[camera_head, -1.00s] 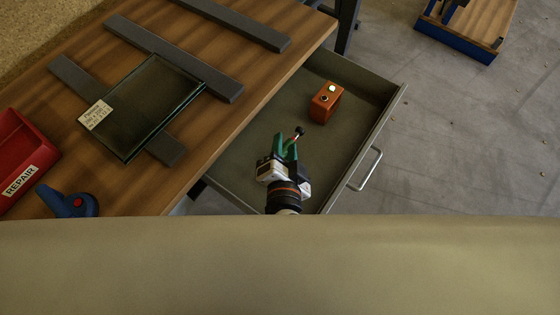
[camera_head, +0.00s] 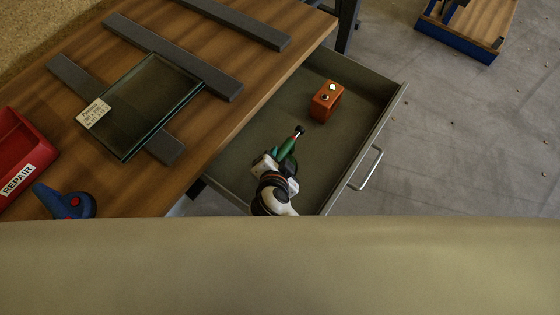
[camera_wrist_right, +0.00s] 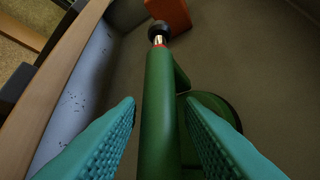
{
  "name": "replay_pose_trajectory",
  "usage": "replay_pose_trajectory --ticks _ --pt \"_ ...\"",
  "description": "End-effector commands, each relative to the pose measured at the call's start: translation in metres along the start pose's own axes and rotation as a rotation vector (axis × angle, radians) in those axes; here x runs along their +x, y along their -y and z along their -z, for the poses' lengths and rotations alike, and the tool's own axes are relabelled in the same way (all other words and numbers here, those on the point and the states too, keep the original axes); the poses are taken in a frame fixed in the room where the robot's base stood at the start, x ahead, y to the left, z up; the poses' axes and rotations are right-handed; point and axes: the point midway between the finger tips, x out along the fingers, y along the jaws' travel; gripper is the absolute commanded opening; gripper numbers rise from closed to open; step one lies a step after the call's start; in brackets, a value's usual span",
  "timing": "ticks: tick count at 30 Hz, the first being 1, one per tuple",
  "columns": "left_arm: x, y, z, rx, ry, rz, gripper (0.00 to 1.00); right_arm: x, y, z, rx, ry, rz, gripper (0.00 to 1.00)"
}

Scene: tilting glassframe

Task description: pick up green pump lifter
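The green pump lifter (camera_head: 287,147) is in the open drawer, partly covered by my right gripper in the head view. In the right wrist view, its green cylindrical handle (camera_wrist_right: 159,105) runs up the middle, with a red ring, a metal neck and a black knob at the far end. A round green base or cup lies to its right, partly hidden. My right gripper (camera_head: 280,160) is above the lifter. Its two teal fingers are spread on either side of the handle, with visible gaps. My left gripper is not in view.
An orange box (camera_head: 326,101) with a light and a button stands in the drawer (camera_head: 345,155). A glass pane (camera_head: 152,105) lies on dark bars on the wooden bench. A red REPAIR tray (camera_head: 22,160) and a blue tool (camera_head: 62,203) are at left.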

Motion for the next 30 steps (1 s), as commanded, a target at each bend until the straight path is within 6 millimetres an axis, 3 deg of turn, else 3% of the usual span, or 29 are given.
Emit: replay_pose_trajectory --ticks 6,14,21,30 --pt "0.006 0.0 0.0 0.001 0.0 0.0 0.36 0.029 0.0 0.004 0.001 0.0 -0.001 0.34" --pt "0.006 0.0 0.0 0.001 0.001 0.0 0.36 0.032 0.0 0.003 0.002 0.0 -0.001 0.34" --pt "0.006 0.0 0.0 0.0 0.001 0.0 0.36 0.032 0.0 0.003 0.001 0.0 -0.001 0.0" --pt "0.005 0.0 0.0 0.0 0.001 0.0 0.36 0.032 -0.002 0.002 0.001 0.001 -0.003 0.0"
